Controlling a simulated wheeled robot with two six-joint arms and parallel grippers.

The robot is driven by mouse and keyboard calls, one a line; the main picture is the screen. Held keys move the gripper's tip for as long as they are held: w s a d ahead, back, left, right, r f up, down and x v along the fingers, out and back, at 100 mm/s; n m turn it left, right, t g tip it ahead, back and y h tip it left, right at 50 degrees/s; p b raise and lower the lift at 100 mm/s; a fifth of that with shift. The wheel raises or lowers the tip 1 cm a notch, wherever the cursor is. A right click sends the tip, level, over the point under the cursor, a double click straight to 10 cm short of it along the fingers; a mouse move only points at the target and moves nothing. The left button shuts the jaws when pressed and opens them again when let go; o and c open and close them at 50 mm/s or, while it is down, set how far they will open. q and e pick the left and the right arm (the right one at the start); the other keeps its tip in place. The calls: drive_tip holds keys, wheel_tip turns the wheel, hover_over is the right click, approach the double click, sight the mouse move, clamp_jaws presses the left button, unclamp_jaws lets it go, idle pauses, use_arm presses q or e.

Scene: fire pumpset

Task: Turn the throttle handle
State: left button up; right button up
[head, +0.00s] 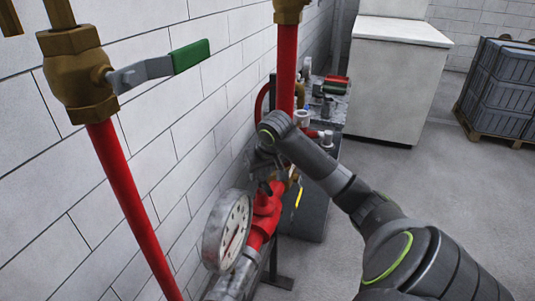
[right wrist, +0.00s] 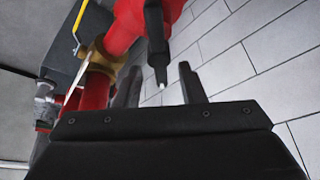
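In the right wrist view a dark lever (right wrist: 157,45) with a pale tip stands out from a red fitting (right wrist: 128,22); it looks like the throttle handle, though I cannot be sure. My right gripper (right wrist: 160,85) is open, with one finger on each side of the lever's tip. I see no contact. In the head view my right gripper (head: 263,165) is above the red fitting (head: 266,205), behind the round gauge; its fingers are small and partly hidden there. My left gripper is not in view.
A gauge (head: 227,231) sits close in front of the fitting. A yellow lever (head: 298,196) is just right of it. A green-handled valve (head: 190,56) and red pipe (head: 128,200) stand at left by the white block wall (head: 175,130).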

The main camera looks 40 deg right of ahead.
drive_tip(key=b+v, duration=0.2)
drive_tip(key=v, duration=1.3)
drive_tip(key=shift+r, duration=0.4)
drive_tip(key=shift+s, duration=0.1)
